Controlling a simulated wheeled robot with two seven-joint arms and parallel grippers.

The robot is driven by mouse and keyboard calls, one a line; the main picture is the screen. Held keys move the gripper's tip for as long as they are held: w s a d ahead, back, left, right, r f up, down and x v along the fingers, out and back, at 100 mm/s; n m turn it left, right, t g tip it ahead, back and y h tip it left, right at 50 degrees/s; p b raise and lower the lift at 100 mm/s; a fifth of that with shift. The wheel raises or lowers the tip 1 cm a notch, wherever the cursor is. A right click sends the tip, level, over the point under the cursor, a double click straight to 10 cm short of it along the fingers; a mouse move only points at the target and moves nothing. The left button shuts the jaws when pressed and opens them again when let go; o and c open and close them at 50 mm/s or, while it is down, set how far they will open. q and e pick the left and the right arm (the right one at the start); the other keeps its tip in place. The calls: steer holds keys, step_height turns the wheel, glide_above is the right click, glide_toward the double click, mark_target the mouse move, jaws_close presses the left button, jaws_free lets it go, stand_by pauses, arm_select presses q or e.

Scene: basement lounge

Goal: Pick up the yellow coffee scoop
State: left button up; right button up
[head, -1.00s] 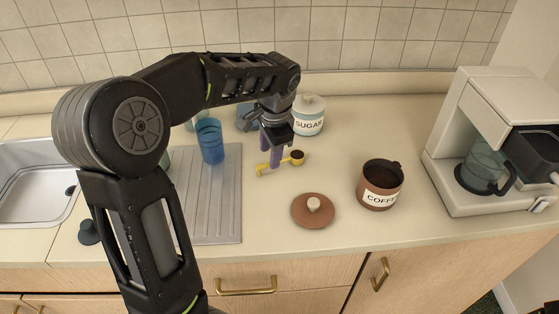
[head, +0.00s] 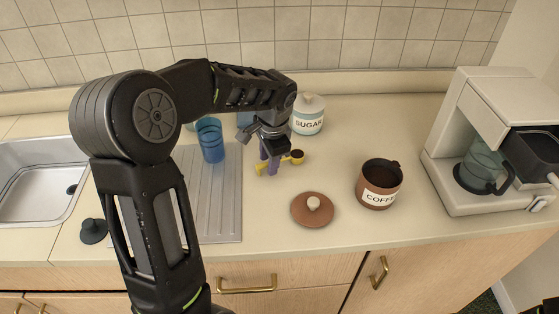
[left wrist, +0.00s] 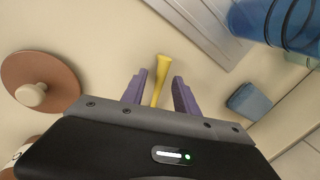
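The yellow coffee scoop (head: 297,157) lies on the counter between the drainboard and the coffee canister, with dark grounds in its bowl. My left gripper (head: 268,163) is above the scoop with its purple fingers pointing down around the handle. In the left wrist view, the yellow handle (left wrist: 162,72) runs between the two spread fingers of the left gripper (left wrist: 159,90), with a gap on each side. The scoop's bowl is hidden there by the gripper body. My right gripper is not in view.
The brown coffee canister (head: 380,184) stands open on the right, and its lid (head: 313,211) lies in front. The sugar jar (head: 308,115) stands behind the scoop. A blue glass (head: 210,140) is on the drainboard (head: 222,205). A coffee maker (head: 462,150) stands far right.

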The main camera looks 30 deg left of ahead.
arm_select(q)
jaws_close()
stand_by(0.4)
step_height(320, 180, up, 10)
steer(key=shift+b, duration=0.45)
stand_by(0.6)
